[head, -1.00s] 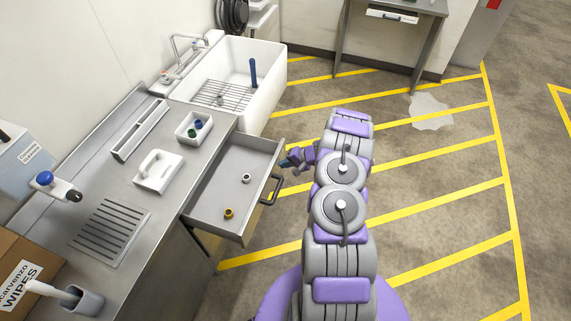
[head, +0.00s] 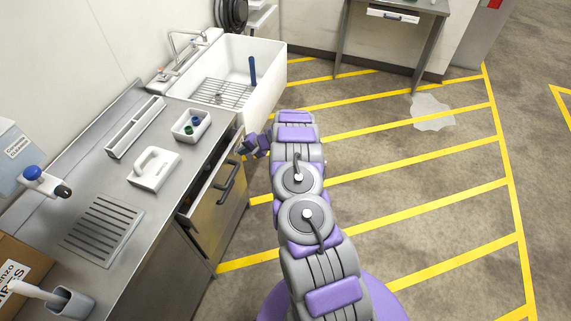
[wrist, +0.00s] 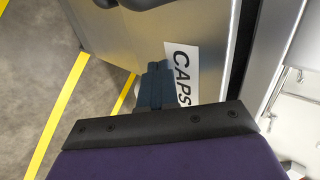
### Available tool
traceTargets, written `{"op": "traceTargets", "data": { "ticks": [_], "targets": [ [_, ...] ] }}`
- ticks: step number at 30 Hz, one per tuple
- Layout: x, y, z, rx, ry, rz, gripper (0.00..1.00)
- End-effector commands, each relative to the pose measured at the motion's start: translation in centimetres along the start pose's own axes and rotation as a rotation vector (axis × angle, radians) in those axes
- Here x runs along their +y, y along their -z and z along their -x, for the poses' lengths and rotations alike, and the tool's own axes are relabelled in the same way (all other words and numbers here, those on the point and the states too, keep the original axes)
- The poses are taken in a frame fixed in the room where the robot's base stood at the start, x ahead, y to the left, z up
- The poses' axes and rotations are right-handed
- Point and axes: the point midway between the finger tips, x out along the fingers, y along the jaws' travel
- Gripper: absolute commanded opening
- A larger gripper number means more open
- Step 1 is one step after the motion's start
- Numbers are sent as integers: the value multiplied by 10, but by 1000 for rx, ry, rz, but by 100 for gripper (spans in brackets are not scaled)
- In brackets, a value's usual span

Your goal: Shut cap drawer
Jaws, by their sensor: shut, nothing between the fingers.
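The cap drawer (head: 216,202) is a metal-fronted drawer with a dark bar handle (head: 228,177), under the steel counter. My gripper (head: 243,149) is at the far end of the drawer front. In the wrist view, my shut, empty fingers (wrist: 155,88) are against or very close to the drawer front (wrist: 210,35), beside its white "CAPS" label (wrist: 183,70). Exact contact cannot be told. A dark gap (wrist: 243,50) shows beside the front there too. The drawer's contents are mostly hidden.
The steel counter (head: 120,205) holds a white handled block (head: 154,168) and a white bin (head: 191,125) with blue and green caps. A white sink (head: 268,90) stands beyond the drawer.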

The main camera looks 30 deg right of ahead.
Motion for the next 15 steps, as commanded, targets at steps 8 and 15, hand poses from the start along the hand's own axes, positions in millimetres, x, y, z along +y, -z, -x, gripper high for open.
{"op": "traceTargets", "data": {
  "ticks": [8, 15],
  "targets": [
    [-28, 1, -30, 1, 0, 2, 0],
    [-31, 1, -31, 2, 1, 1, 0]
  ]
}}
